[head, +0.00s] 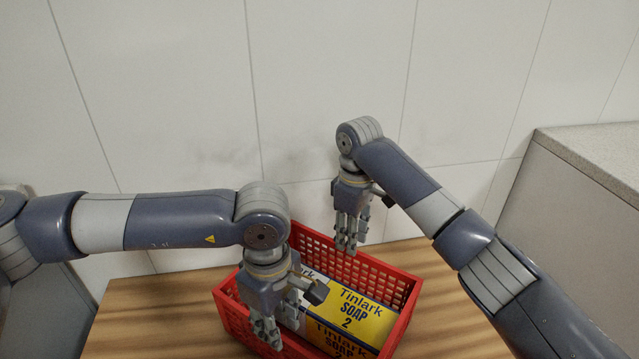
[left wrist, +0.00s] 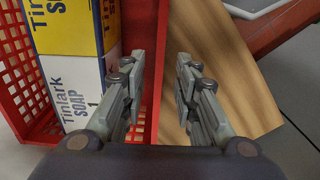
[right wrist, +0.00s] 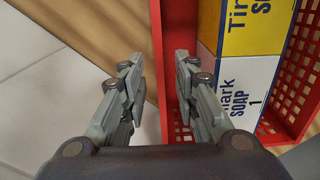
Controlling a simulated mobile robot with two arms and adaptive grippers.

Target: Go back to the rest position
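A red basket (head: 398,283) stands on a wooden table and holds soap boxes. A yellow box (head: 365,312) reads "Tinlark SOAP 2"; a white box (left wrist: 72,88) reading "Tinlark SOAP 1" also shows in the right wrist view (right wrist: 246,85). My left gripper (head: 266,332) points down at the basket's left part in the head view. Its fingers (left wrist: 168,95) are apart, with the basket's rim seen between them. My right gripper (head: 346,240) points down at the back wall; its fingers (right wrist: 158,90) are apart, with the rim seen between them. Contact cannot be told.
The wooden table (head: 160,310) is clear left of the basket. A white tiled wall (head: 300,100) is close behind. A grey-topped counter (head: 600,160) stands at the right. A red and grey object (left wrist: 265,15) shows at the left wrist view's upper right.

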